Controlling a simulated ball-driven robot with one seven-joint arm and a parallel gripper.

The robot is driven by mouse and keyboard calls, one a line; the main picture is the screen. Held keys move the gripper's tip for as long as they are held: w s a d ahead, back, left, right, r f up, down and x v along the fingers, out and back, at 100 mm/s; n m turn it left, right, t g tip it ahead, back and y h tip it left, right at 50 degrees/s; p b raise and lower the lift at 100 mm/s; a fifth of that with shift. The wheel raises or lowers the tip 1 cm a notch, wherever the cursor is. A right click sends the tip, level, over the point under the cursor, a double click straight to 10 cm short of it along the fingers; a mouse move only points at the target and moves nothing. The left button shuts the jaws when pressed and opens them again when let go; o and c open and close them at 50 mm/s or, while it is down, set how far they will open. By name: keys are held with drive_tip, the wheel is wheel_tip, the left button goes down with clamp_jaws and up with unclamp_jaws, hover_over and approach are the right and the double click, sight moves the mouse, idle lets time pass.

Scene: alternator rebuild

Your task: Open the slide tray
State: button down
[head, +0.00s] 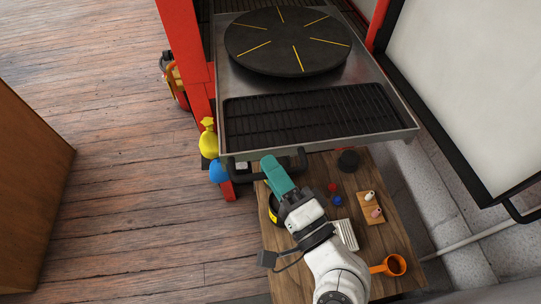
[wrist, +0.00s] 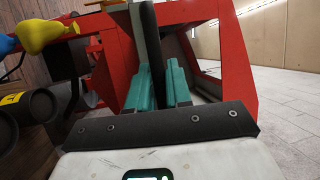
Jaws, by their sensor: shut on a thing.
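The slide tray (head: 378,82) is a grey metal tray in the upper middle of the head view, reaching out from a red frame (head: 183,50). It bears a round black turntable with yellow marks (head: 287,42) and a black grate (head: 310,114). A dark bar handle (head: 301,157) is at its near edge. My teal gripper (head: 272,165) is at this handle and covers part of it. In the wrist view my gripper (wrist: 160,88) has its fingers on both sides of the dark handle bar (wrist: 147,38), shut on it.
Yellow (head: 208,141) and blue (head: 218,172) items hang left of the handle. The plank floor (head: 110,190) at left is clear.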

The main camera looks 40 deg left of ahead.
drive_tip(key=s+d, duration=0.2)
drive_tip(key=shift+d+f, duration=0.1)
drive_tip(key=shift+d, duration=0.2)
drive_tip(key=c, duration=1.4)
unclamp_jaws()
